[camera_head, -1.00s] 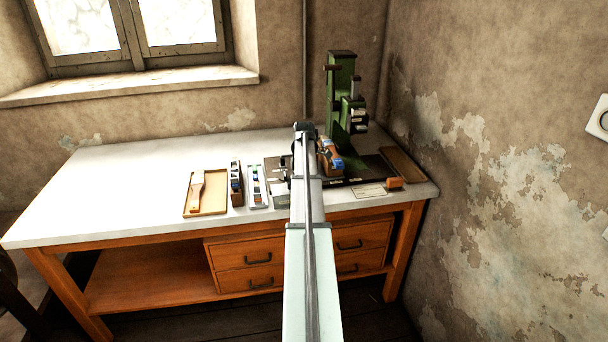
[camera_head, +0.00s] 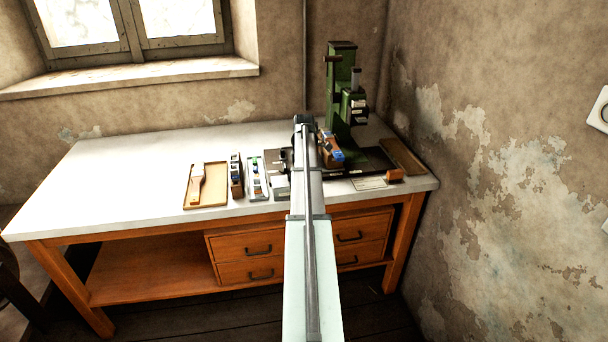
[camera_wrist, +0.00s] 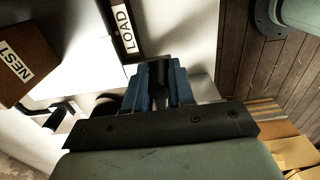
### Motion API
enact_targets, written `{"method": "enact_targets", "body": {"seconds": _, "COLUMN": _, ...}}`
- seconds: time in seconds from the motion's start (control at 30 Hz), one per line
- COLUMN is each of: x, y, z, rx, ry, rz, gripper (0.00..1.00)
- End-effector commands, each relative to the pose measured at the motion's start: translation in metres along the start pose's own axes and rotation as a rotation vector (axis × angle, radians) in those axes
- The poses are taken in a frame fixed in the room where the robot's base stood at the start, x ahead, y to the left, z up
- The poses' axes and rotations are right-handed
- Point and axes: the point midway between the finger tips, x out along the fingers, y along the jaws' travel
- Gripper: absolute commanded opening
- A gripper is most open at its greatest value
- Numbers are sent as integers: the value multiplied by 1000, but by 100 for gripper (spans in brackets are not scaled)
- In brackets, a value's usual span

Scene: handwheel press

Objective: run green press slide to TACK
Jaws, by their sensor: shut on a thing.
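The green press (camera_head: 341,90) stands upright at the back right of the bench. Its slide carries small pale labels (camera_head: 359,104), too small to read, so I cannot tell where TACK is. In the wrist view my gripper (camera_wrist: 159,73) has its blue fingers closed on a dark, narrow handle-like part (camera_wrist: 158,76). Most of that part is hidden between the fingers, and I cannot tell its link to the press. In the head view my arm hides the area around my gripper, just left of the press base.
The wrist view shows a LOAD label (camera_wrist: 125,28) and a brown block marked NEST (camera_wrist: 23,63). A tan tray (camera_head: 216,190) lies on the bench, left of several small items. A long brown tray (camera_head: 402,157) lies right of the press. The bench's left half (camera_head: 110,190) is clear.

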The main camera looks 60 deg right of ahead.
Motion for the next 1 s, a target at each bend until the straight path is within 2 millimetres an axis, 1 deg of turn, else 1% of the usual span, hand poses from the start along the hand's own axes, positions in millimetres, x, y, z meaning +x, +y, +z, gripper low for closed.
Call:
{"method": "enact_targets", "body": {"seconds": 0.03, "x": 0, "y": 0, "z": 0, "rx": 0, "ry": 0, "rz": 0, "gripper": 8}}
{"method": "enact_targets", "body": {"seconds": 0.07, "x": 0, "y": 0, "z": 0, "rx": 0, "ry": 0, "rz": 0, "gripper": 5}}
{"method": "enact_targets", "body": {"seconds": 0.17, "x": 0, "y": 0, "z": 2, "rx": 0, "ry": 0, "rz": 0, "gripper": 5}}
{"method": "enact_targets", "body": {"seconds": 0.27, "x": 0, "y": 0, "z": 8, "rx": 2, "ry": 0, "rz": 0, "gripper": 5}}
{"method": "enact_targets", "body": {"seconds": 1.0, "x": 0, "y": 1, "z": 80, "rx": 1, "ry": -1, "rz": 0, "gripper": 5}}
